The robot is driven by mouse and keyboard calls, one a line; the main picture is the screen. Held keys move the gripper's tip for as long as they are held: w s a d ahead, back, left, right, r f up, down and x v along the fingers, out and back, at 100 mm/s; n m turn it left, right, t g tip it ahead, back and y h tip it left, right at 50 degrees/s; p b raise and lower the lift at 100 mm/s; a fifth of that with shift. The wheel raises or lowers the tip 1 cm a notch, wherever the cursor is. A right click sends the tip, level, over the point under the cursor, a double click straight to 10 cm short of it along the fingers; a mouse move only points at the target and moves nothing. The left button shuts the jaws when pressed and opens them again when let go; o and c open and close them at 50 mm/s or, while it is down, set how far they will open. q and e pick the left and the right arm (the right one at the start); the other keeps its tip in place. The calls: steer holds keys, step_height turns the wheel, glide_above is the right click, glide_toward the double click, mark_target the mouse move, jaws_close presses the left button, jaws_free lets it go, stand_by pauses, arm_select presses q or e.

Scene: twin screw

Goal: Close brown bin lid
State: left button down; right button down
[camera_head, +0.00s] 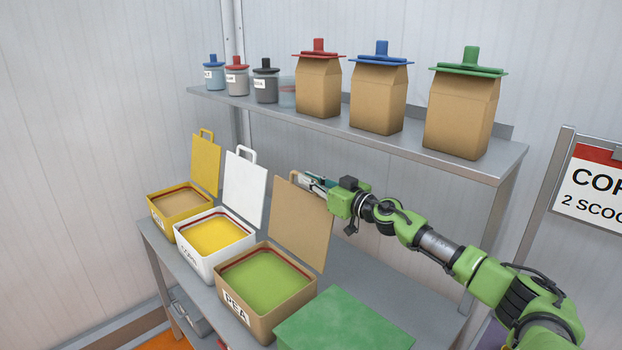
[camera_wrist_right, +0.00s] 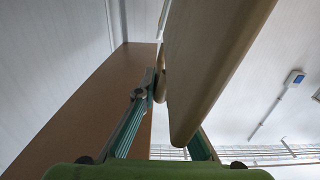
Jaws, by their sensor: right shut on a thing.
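The brown bin (camera_head: 262,318), labelled PEA, stands on the lower shelf with green contents. Its brown lid (camera_head: 300,224) stands open and upright at the bin's back edge. My right gripper (camera_head: 307,180) is at the top of this lid and shut on its handle. In the right wrist view the handle (camera_wrist_right: 205,75) shows large between the fingers (camera_wrist_right: 160,110), and the lid's brown face (camera_wrist_right: 85,110) is at the left. The handle is mostly hidden by the gripper in the head view. My left gripper is not in view.
A white bin (camera_head: 205,262) and a yellow bin (camera_head: 170,222), both with lids open, stand to the left. A green lid (camera_head: 335,320) is at the right front. An upper shelf (camera_head: 400,142) with brown bags and small jars is above.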

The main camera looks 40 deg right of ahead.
steer(key=s+a+f+n+p, duration=0.1)
steer(key=a+n+p, duration=0.5)
steer(key=a, duration=0.8)
steer(key=shift+a+n+p, duration=0.2)
steer(key=shift+n+p, duration=0.2)
steer(key=shift+p, duration=0.75)
steer(key=shift+s, duration=0.1)
steer(key=c, duration=2.1)
jaws_free()
steer(key=shift+c, duration=0.2)
steer(key=shift+s+f, duration=0.1)
steer(key=shift+f, duration=0.05)
steer(key=s+d, duration=0.1)
steer(key=s, duration=1)
steer(key=shift+s, duration=0.4)
